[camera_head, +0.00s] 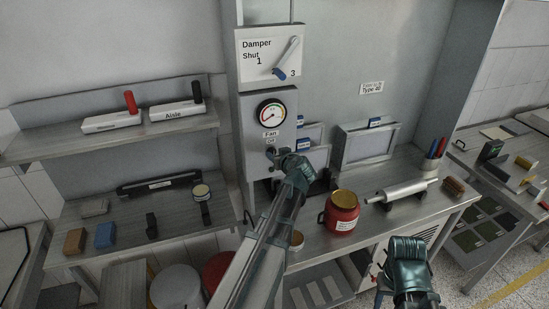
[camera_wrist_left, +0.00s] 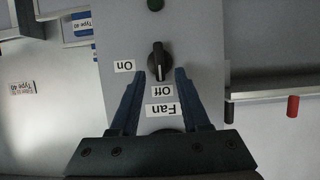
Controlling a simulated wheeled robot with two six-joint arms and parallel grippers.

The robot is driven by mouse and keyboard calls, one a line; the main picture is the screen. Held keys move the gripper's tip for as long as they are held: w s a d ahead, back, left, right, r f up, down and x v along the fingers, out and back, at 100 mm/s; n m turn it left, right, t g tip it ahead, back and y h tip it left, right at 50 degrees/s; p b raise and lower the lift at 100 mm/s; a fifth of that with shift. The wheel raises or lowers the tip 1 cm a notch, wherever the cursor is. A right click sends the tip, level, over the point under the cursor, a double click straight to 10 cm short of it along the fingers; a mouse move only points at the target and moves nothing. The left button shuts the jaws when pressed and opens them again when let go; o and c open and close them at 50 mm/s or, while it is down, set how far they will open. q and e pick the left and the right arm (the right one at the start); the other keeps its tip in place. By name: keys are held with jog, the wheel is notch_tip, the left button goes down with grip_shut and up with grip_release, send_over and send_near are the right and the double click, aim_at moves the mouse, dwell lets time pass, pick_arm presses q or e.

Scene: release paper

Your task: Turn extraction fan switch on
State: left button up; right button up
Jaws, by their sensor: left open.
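The fan switch is a black rotary knob (camera_wrist_left: 158,62) on a grey panel, seen upside down in the left wrist view. Its handle stands in line with the "Off" label (camera_wrist_left: 161,90); the "On" label (camera_wrist_left: 124,66) is to one side. My left gripper (camera_wrist_left: 158,77) is open, with one finger toward each side of the knob and nothing held between them. In the head view, my left gripper (camera_head: 275,155) is in front of the fan panel (camera_head: 285,103), below the gauge, and largely hides the knob. My right arm's end (camera_head: 410,255) is at the lower right; its fingers are not clear.
A damper panel (camera_head: 270,55) with a lever is above the fan panel. A red jar (camera_head: 342,212) and a metal cylinder (camera_head: 402,192) are on the right bench. A shelf (camera_head: 150,128) with red and black handles is at left.

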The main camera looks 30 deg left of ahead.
pick_arm(q)
jog(key=shift+x, duration=1)
grip_shut()
